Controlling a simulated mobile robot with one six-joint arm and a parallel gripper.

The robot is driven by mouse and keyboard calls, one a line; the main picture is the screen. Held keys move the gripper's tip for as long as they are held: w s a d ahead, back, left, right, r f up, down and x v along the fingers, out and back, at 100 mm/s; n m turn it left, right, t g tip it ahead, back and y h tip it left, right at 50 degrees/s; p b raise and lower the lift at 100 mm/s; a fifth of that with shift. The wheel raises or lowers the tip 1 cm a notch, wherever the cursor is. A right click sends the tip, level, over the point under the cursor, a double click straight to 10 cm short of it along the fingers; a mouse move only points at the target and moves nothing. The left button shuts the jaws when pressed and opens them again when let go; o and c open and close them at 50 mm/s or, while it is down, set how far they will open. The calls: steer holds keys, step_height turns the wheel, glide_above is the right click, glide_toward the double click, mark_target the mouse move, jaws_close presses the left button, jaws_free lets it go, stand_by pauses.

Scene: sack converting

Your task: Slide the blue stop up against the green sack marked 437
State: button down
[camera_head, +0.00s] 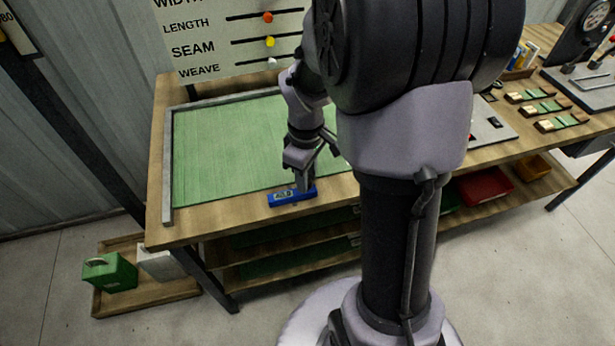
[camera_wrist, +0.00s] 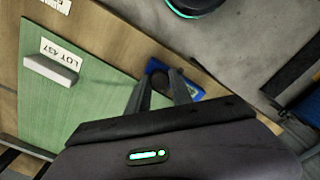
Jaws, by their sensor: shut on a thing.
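The green sack (camera_head: 225,150) lies flat on the workbench as a large sheet. In the wrist view, the green sack (camera_wrist: 95,95) bears a white label (camera_wrist: 61,50) reading LOT 437. The blue stop (camera_head: 287,198) sits on bare wood near the bench's front edge. It also shows in the wrist view (camera_wrist: 154,66), partly hidden by the fingers, with a strip of wood between it and the green sheet. My gripper (camera_head: 304,184) points down and is shut on the blue stop; its fingers also show in the wrist view (camera_wrist: 160,80).
Grey rails (camera_head: 167,165) edge the sheet at the left and back. A pale grey block (camera_wrist: 50,69) lies beside the label. A sign with sliders (camera_head: 235,35) stands behind. A floor tray (camera_head: 155,294) holds green and white containers.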

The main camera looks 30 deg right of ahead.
steer(key=c, duration=1.1)
jaws_free()
step_height(320, 180, up, 18)
steer(key=p, duration=0.8)
steer(key=shift+f, duration=0.25)
